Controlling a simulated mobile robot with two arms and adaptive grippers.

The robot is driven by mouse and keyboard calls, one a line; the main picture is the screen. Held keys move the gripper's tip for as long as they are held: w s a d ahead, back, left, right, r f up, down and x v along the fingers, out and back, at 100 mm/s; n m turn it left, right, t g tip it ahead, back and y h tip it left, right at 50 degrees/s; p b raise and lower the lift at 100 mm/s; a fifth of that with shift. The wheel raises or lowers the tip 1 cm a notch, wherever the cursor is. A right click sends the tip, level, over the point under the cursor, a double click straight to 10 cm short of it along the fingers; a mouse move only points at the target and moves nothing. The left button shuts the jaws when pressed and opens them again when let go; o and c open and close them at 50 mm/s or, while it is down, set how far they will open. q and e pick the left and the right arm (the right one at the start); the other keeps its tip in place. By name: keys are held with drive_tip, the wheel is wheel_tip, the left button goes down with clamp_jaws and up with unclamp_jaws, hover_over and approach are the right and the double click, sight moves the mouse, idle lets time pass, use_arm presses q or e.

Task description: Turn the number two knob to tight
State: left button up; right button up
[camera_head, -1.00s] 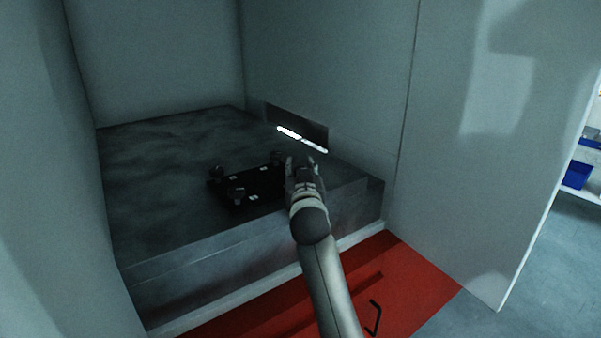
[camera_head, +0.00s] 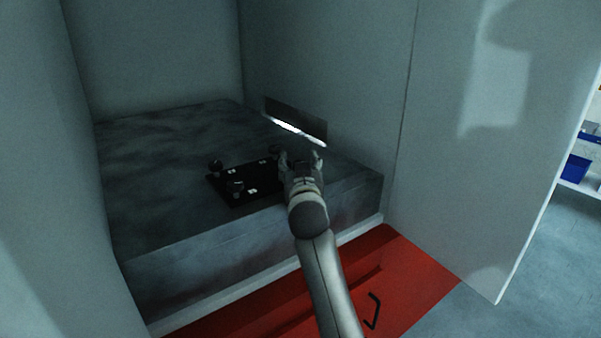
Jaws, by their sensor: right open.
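A black plate (camera_head: 228,198) with dark knobs and small white labels lies on the grey block. One knob (camera_head: 216,165) stands at its left corner, one knob (camera_head: 236,187) at the front and one knob (camera_head: 275,150) at the back. The label numbers are too small to read, so I cannot tell which knob is number two. My right gripper (camera_head: 300,156) is open at the right end of the plate, its fingers spread and pointing away from me. It hides that end of the plate and anything between its fingers. My left gripper is not in view.
The grey block (camera_head: 160,150) sits in a recess between pale walls, with free room left of the plate. A dark slot with a bright strip (camera_head: 297,131) is in the wall behind the gripper. A red panel (camera_head: 415,280) with a black handle (camera_head: 373,311) is below.

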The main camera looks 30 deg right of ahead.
drive_tip(key=v, duration=1.1)
drive_tip(key=shift+s+a, duration=0.2)
drive_tip(key=shift+s, duration=0.15)
